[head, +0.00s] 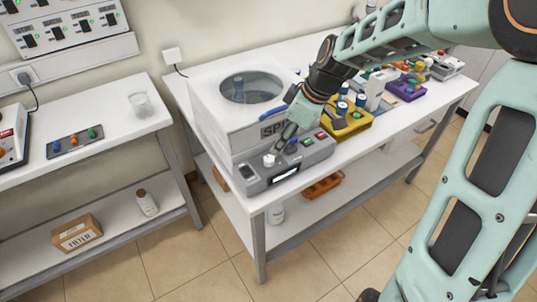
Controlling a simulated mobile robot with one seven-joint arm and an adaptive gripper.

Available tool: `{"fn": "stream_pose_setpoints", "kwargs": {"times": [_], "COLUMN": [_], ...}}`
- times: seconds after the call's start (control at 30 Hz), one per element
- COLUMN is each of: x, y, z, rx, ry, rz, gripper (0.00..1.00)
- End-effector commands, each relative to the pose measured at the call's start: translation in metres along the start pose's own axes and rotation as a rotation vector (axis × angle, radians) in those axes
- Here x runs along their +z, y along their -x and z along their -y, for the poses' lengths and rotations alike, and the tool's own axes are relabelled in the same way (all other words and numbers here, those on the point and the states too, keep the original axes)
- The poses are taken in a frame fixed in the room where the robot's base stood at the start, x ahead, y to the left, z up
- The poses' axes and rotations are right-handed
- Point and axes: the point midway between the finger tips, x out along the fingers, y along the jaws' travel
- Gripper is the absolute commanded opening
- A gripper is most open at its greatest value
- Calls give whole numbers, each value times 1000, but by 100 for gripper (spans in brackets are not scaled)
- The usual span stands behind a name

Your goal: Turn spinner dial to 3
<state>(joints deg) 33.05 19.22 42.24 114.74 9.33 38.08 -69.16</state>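The spinner (215,122) is a large white box with a round opening on top and partly hidden lettering on its front. A grey control panel (311,160) juts out at its front. A small pale knob, which looks like the dial (268,160), stands on the panel's left part. Its setting is too small to read. My gripper (283,128) reaches in from the upper right and hangs over the panel, just above and right of the knob. It appears apart from the knob. Its fingers overlap the spinner's front, and their opening is unclear.
A yellow rack (347,125) with blue-capped bottles stands close to the right, under my arm. A purple tray (405,88) is farther back. A separate left bench (95,125) holds a beaker (140,104).

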Motion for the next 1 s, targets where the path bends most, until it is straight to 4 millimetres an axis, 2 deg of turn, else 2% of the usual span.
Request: {"fn": "stream_pose_setpoints", "kwargs": {"times": [0.3, 0.5, 0.7, 0.93, 1.0], "x": [0, -1, 0, 0, 0], "y": [-60, -87, -97, -97, -97], "z": [1, 1, 0, 0, 0], "rx": [-4, -2, 1, 1, 1], "ry": [-1, -2, -4, -4, -4], "rz": [0, -1, 0, 0, 0], "gripper": [41, 41, 41, 41, 35]}}
